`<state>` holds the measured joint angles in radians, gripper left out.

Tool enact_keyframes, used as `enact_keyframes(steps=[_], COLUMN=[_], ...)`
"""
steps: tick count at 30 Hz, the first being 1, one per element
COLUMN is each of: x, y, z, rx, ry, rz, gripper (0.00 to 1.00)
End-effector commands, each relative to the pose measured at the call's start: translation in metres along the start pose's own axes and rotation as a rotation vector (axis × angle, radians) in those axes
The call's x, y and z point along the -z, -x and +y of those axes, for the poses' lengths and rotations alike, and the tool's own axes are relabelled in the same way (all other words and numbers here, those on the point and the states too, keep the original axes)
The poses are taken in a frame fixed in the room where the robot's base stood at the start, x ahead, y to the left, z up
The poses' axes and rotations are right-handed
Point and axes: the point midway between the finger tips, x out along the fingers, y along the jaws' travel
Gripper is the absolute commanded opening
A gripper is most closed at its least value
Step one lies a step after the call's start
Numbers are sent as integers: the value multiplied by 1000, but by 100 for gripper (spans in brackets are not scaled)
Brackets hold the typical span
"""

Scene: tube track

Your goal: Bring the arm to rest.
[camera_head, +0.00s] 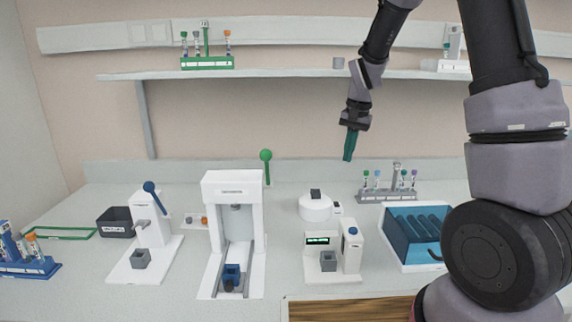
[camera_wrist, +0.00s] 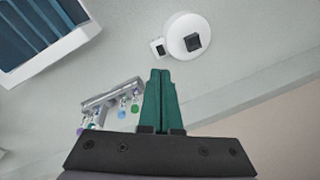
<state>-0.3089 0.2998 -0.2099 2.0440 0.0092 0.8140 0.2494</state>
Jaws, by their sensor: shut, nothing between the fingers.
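My gripper (camera_head: 348,146) hangs from my arm above the back of the bench, between the round white device and the grey tube rack. Its green fingers point down and are closed together with nothing between them. In the wrist view the shut fingers (camera_wrist: 160,98) show in the middle, apart from everything below. My arm comes down from the top right of the head view, and its large links cover the right side of the bench.
Below stand a round white device (camera_head: 315,208), a grey rack with tubes (camera_head: 388,196) and a blue box (camera_head: 417,235). White presses (camera_head: 234,190) stand further left. A shelf (camera_head: 290,74) with a green tube rack (camera_head: 207,63) runs along the wall behind my gripper.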

Motion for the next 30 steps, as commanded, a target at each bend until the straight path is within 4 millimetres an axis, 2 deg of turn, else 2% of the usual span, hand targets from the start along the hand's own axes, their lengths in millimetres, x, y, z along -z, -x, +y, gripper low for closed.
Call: enact_keyframes(steps=[1,6,15,21,25,30], x=[-5,-27,-80,-122,-148,-171], y=[22,82,164,200,214,220], z=[5,24,64,93,110,124], rx=[30,110,219,267,285,294], ry=[3,23,75,113,138,160], rz=[17,67,186,281,345,401], gripper=[0,0,0,0,0,0])
